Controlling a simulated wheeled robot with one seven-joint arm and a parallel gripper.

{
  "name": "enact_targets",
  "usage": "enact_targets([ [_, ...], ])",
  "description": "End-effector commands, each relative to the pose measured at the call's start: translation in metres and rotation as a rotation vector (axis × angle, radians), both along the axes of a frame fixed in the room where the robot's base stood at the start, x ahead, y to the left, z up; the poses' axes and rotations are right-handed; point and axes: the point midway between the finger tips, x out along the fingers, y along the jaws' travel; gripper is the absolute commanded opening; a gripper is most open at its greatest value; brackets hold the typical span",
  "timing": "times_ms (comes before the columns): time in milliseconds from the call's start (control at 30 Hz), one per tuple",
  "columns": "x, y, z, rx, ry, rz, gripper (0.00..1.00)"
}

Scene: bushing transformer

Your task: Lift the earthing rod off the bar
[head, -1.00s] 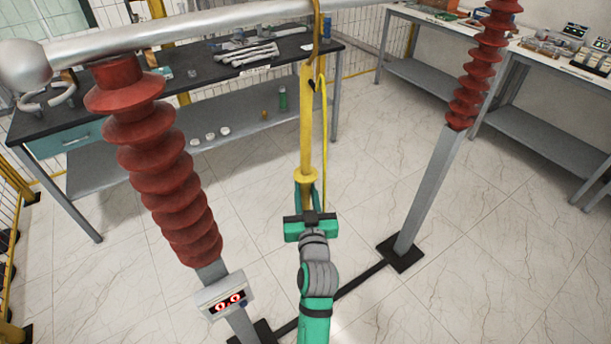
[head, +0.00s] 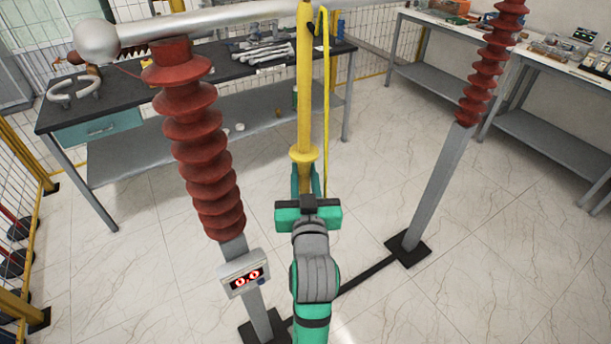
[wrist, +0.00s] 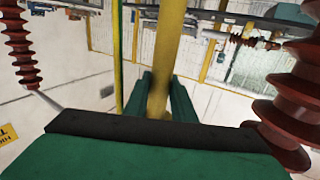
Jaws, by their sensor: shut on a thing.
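The yellow earthing rod (head: 304,90) stands upright in the head view, with a round collar (head: 304,154) low on it. Its top end runs out of the frame, so I cannot see the hook or whether it touches the bar. A thin yellow cable (head: 326,100) hangs beside the rod. The grey bar (head: 200,22) crosses the top behind the rod, with a ball at its left end. My gripper (head: 307,182) is shut on the rod below the collar. The wrist view shows the rod (wrist: 167,60) between the green fingers (wrist: 163,98).
Red ribbed insulators stand left (head: 200,140) and right (head: 480,75) on grey posts. The left post carries a display box (head: 243,274) reading 0.0. A dark workbench (head: 250,68) and a right-hand bench (head: 545,55) stand behind. The tiled floor (head: 370,180) between the posts is mostly clear.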

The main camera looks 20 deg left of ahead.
Motion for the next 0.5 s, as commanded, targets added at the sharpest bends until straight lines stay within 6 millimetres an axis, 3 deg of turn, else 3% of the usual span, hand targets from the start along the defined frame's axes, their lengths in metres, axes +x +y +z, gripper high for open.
enact_targets([
  [500, -0.004, 0.001, 0.028, 0.001, -0.005, 0.002, 0.0],
])
